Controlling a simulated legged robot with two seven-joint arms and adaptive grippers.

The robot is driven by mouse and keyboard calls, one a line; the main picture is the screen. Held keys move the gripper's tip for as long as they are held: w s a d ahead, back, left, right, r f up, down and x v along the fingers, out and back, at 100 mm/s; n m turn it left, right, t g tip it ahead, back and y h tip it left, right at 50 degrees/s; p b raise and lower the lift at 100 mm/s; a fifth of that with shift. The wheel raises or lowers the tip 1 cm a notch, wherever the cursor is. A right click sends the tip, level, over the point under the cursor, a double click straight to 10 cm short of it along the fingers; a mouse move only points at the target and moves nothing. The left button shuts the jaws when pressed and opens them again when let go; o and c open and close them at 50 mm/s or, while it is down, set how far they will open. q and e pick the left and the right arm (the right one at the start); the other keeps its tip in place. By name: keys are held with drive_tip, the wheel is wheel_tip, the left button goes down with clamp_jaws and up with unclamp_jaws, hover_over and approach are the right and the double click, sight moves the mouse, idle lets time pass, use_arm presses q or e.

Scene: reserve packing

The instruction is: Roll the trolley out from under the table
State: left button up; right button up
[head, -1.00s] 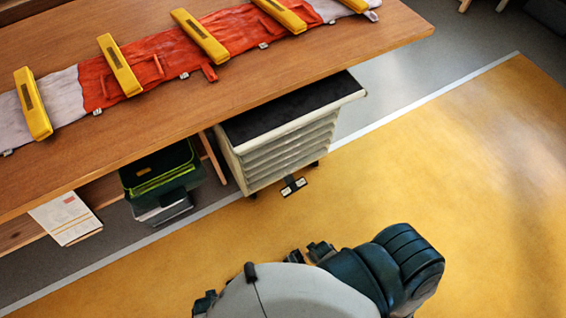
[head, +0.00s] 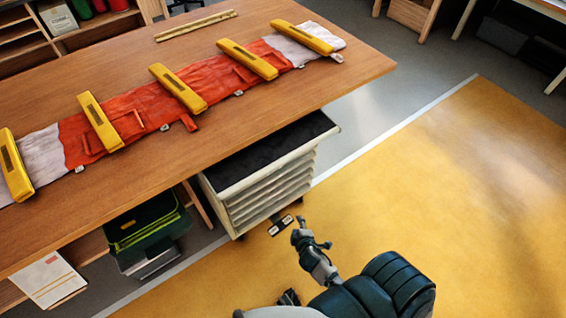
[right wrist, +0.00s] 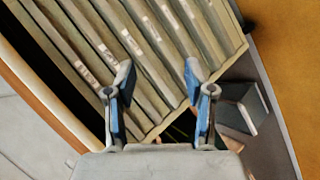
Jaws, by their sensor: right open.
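The trolley (head: 272,192) is a cream drawer unit with a dark mat on its top. It stands partly under the wooden table (head: 330,80), with its drawer fronts and part of its top showing past the table's edge. My right gripper (head: 310,236) is open and empty, in front of the trolley's lower right side. In the right wrist view, the open fingers (right wrist: 159,78) stand before the trolley's ridged drawer fronts (right wrist: 150,45); contact cannot be told.
A red and white cloth strip with yellow bars (head: 180,90) lies on the table. Dark green crates (head: 145,232) and a white paper packet (head: 48,281) are under the table, left of the trolley. The yellow floor (head: 440,180) right of the trolley is clear.

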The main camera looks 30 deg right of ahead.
sight(285, 159)
drive_tip(key=w+d+r+n+t+h+p, duration=0.1)
drive_tip(key=w+r+n+t, duration=0.2)
drive_tip(key=r, duration=0.6)
drive_tip(key=w+d+r+n+t, duration=0.1)
drive_tip(key=w+r+n+t, duration=0.1)
drive_tip(key=r, duration=0.7)
drive_tip(key=x, duration=1.6)
drive_tip(key=shift+w+d+r, duration=0.1)
drive_tip(key=shift+w+r, duration=0.05)
drive_tip(key=shift+w, duration=0.05)
drive_tip(key=shift+w+d+h+b, duration=0.15)
drive_tip(key=shift+w+h+b, duration=0.15)
drive_tip(key=shift+w, duration=0.2)
drive_tip(key=c, duration=0.3)
clamp_jaws()
use_arm(q)
drive_tip(key=s, duration=0.2)
drive_tip(key=s+a+f, duration=0.1)
drive_tip(key=shift+s+f, duration=0.1)
